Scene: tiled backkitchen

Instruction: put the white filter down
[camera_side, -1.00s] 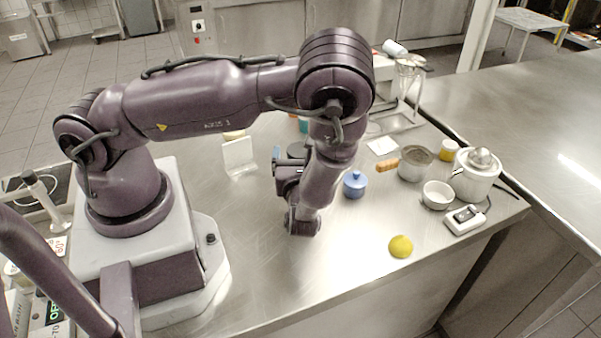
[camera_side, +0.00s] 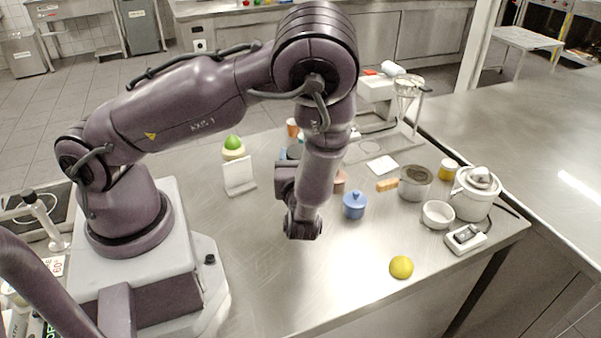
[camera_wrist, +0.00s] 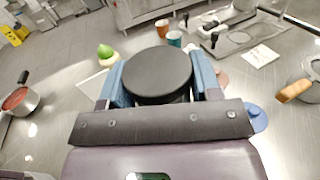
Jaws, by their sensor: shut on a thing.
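My gripper (camera_wrist: 158,88) has its blue fingers closed around a round thing with a flat dark top (camera_wrist: 157,72), in the middle of the wrist view. The thing's sides are mostly hidden, and I cannot tell from its dark top whether it is the white filter. In the side view my gripper (camera_side: 288,160) points toward the back of the steel table and is largely hidden by my wrist. I cannot tell there whether the held thing touches the table. A flat white square (camera_side: 382,166) lies on the table to the right; it also shows in the wrist view (camera_wrist: 259,56).
A white upright stand (camera_side: 239,174) and a green fruit (camera_side: 233,142) are to the left. A blue lidded pot (camera_side: 354,206) and a saucepan (camera_side: 415,184) are to the right. An orange cup (camera_wrist: 162,28) and a teal cup (camera_wrist: 174,39) stand behind.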

